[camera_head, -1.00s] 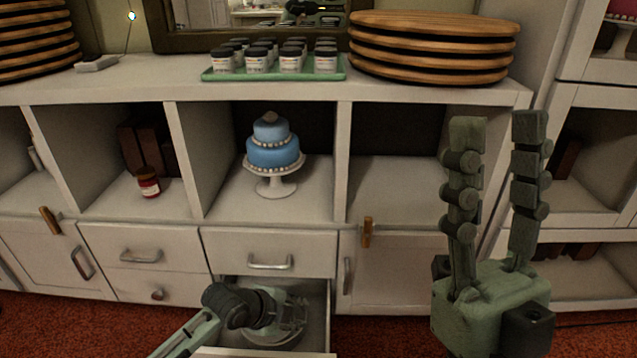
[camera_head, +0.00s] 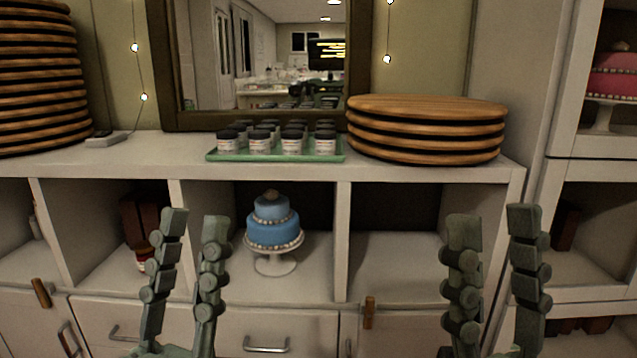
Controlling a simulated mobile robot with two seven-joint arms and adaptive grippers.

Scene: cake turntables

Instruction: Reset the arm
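My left gripper (camera_head: 196,226) is raised in front of the cabinet at the lower left, fingers pointing up and apart, with nothing between them. My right gripper (camera_head: 494,224) stands the same way at the lower right, open and empty. Both grippers are clear of the shelf contents. The lower parts of both grippers are cut off by the bottom of the picture.
A blue tiered cake (camera_head: 273,226) on a white stand (camera_head: 276,262) sits in the middle cubby. A green tray (camera_head: 216,156) of several jars and stacked wooden boards (camera_head: 425,130) stand on the counter. The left gripper partly hides a red jar (camera_head: 143,262).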

